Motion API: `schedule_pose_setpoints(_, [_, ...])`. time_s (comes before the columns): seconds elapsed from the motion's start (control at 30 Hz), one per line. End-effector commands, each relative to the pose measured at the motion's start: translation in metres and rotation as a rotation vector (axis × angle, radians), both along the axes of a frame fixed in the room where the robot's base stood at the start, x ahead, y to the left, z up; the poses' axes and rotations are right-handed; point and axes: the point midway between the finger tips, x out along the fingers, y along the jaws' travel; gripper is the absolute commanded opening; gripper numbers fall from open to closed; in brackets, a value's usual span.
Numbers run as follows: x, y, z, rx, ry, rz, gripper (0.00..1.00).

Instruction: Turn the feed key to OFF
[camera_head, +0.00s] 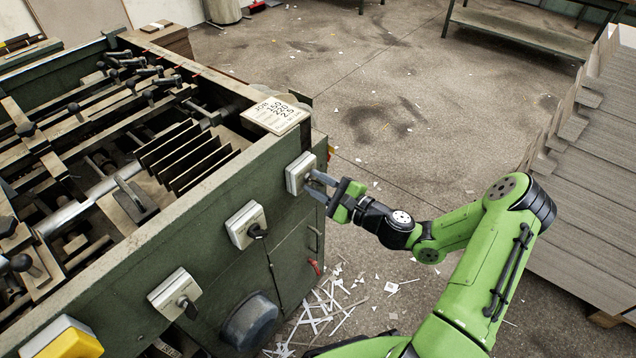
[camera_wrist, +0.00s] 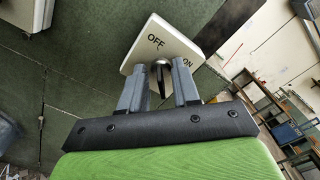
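The feed key's white switch plate (camera_head: 299,173) is on the green machine's side panel, near its right corner. In the wrist view the plate (camera_wrist: 183,46) sits tilted, with OFF at its upper left and ON at its right. The dark key (camera_wrist: 163,74) stands out from the plate between my gripper's two grey fingers; which label it points to is hard to tell. My gripper (camera_head: 318,185) is at the plate. In the wrist view its fingers (camera_wrist: 161,75) straddle the key and look apart, with narrow gaps beside it. In the head view the fingers hide the key.
Two similar switches, a middle one (camera_head: 246,225) and a lower one (camera_head: 175,294), are on the same panel. A job card (camera_head: 275,115) lies on the machine's top edge. Stacked greyboard (camera_head: 585,190) stands at the right. The floor between is open, with paper scraps.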

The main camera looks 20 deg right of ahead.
Motion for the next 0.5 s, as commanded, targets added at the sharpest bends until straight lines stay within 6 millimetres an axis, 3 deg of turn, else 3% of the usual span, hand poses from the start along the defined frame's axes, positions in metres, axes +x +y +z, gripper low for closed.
schedule_pose_setpoints(0.27, [-0.004,-0.004,0.001,0.002,0.0,-0.001,0.31])
schedule_pose_setpoints(0.5, [-0.05,-0.038,0.002,0.004,0.003,-0.007,0.31])
